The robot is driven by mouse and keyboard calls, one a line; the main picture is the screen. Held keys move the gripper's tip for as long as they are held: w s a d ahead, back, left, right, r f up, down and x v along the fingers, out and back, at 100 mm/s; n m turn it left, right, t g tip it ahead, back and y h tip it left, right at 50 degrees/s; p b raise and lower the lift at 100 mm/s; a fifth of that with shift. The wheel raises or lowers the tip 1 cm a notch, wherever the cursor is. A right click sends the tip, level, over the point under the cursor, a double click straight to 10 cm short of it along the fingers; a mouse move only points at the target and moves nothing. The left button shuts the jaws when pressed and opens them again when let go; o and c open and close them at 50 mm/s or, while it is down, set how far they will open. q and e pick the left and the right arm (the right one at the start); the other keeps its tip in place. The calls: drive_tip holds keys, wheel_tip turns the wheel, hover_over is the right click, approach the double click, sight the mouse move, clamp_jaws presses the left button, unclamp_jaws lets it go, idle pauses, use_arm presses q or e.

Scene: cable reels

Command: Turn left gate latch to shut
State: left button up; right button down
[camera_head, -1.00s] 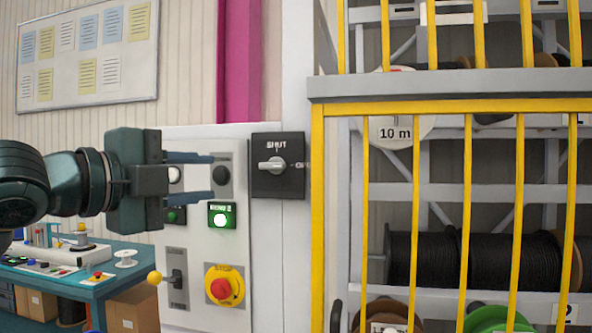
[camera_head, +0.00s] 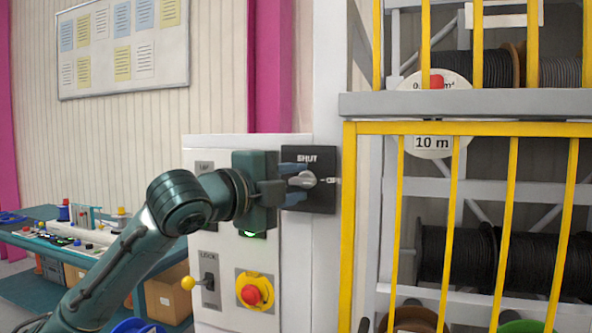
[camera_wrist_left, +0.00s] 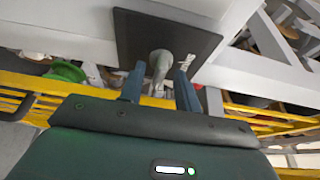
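The gate latch is a grey knob (camera_head: 308,180) on a black square plate (camera_head: 322,200), marked SHUT at the top and with a partly legible label at the right. My left gripper (camera_head: 294,183) is in front of the plate, its fingers apart, one above and one below the knob. In the left wrist view the knob (camera_wrist_left: 161,62) stands between the two fingertips of the left gripper (camera_wrist_left: 160,82), with the black plate (camera_wrist_left: 190,38) behind. The fingers look open, not clamped on it. The knob's near side is partly hidden in the head view. My right gripper is not in view.
The latch plate is on a pale post beside a yellow barred gate (camera_head: 349,230) with cable reels behind. A workbench (camera_head: 40,285) stands further left.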

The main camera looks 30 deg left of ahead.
use_arm(q)
drive_tip(key=shift+w+d, duration=0.1)
drive_tip(key=shift+w, duration=0.35)
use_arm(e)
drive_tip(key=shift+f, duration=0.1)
use_arm(q)
drive_tip(key=c, duration=0.7)
drive_tip(key=shift+o, duration=0.2)
